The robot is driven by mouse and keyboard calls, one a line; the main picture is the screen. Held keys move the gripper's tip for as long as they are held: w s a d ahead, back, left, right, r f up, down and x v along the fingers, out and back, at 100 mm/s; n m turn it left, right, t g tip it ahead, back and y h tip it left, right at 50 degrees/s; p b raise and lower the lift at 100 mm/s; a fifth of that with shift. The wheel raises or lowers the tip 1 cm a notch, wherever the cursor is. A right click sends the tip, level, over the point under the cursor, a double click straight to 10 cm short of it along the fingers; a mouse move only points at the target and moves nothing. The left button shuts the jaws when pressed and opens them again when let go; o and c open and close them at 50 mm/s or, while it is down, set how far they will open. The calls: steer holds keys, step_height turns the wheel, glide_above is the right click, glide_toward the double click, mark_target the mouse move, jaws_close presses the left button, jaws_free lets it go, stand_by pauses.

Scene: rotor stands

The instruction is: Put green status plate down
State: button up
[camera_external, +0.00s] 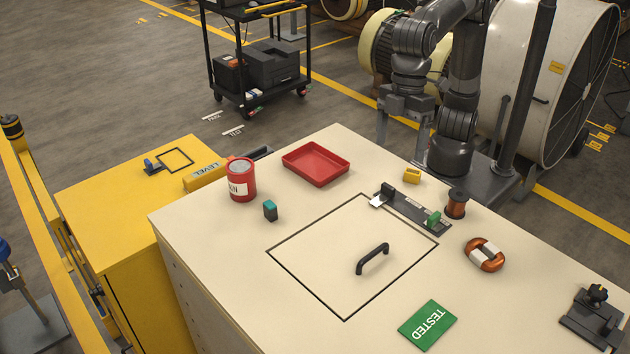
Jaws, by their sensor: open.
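The green status plate (428,325), marked TESTED in white, lies flat on the cream bench top (250,290) near its front edge. It is just outside the lower right side of the black square outline, apart from other things. My gripper (401,143) is open and empty, fingers pointing down, at the far side of the bench. It is well away from the plate, up and to the left of it in the picture. Nothing hides the plate.
Inside the outline is a black handle (373,259). A red tray (316,164), red can (241,179), teal-topped block (270,210), dark strip (412,210), yellow block (412,176), copper spool (456,203), copper ring (485,254) and black fixture (594,316) stand around it. Most of the outlined area is clear.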

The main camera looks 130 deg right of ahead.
steer(key=s+d+t, duration=0.2)
steer(key=s+d, duration=0.8)
steer(key=s, duration=0.4)
steer(key=s+d+f, duration=0.2)
steer(key=s+f, duration=0.3)
steer(key=s, duration=0.1)
steer(key=s+d+f+t+h, duration=0.1)
steer(key=s+d+f, duration=0.2)
steer(key=s, duration=0.4)
steer(key=shift+s+f+n+t, duration=0.3)
steer(key=shift+f, duration=0.6)
